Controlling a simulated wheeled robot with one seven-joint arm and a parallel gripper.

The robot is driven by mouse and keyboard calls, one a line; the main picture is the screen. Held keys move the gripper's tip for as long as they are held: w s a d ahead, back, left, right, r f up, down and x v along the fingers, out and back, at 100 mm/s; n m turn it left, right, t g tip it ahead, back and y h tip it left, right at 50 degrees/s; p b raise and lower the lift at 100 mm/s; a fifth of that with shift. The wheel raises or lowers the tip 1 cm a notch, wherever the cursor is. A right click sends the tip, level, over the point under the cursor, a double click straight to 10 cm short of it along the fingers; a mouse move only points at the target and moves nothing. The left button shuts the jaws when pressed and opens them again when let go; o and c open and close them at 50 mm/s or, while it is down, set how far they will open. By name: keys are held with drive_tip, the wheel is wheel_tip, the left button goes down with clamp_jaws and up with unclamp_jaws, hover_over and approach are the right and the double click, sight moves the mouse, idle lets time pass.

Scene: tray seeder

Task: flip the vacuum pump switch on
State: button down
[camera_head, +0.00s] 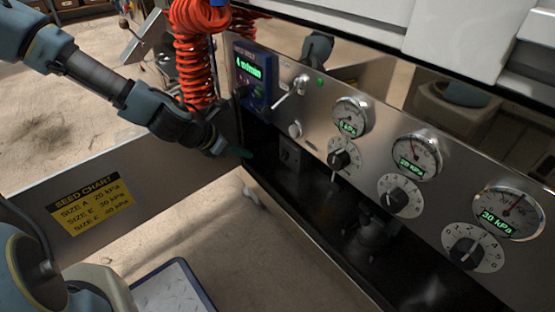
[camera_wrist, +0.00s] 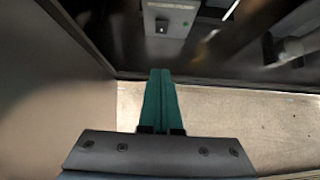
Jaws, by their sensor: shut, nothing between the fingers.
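A small grey box (camera_wrist: 170,18) with a green-marked strip and a dark switch-like part is at the top of the wrist view. A pale toggle lever (camera_head: 285,103) sits on the steel panel beside a green lamp (camera_head: 320,82). No readable label tells me which is the pump switch. My gripper (camera_head: 243,152) is shut and empty, its green fingers (camera_wrist: 161,98) together. It points toward the grey box, apart from it, left of the recess.
The steel panel (camera_head: 380,150) carries a blue flow meter (camera_head: 253,75), several gauges and knobs, the right gauge (camera_head: 508,211) reading 30 kPa. A red coiled hose (camera_head: 195,60) hangs behind my arm. A steel side wall with a yellow seed chart (camera_head: 91,206) stands left.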

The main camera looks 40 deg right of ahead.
sight(284, 155)
idle(0.3)
drive_tip(key=b+x, duration=0.5)
drive_tip(key=x, duration=0.5)
drive_tip(key=shift+s+d+f+b, duration=0.1)
drive_tip(key=shift+d+f+b, duration=0.1)
drive_tip(key=shift+f+b, duration=0.2)
drive_tip(key=shift+d+b, duration=0.6)
drive_tip(key=shift+d, duration=0.55)
drive_tip(key=shift+d+r, duration=0.15)
drive_tip(key=shift+d, duration=0.5)
drive_tip(key=shift+s, duration=0.1)
drive_tip(key=shift+d+r, duration=0.1)
drive_tip(key=shift+d, duration=0.05)
drive_tip(key=shift+d+p, duration=0.15)
drive_tip(key=shift+p, duration=0.45)
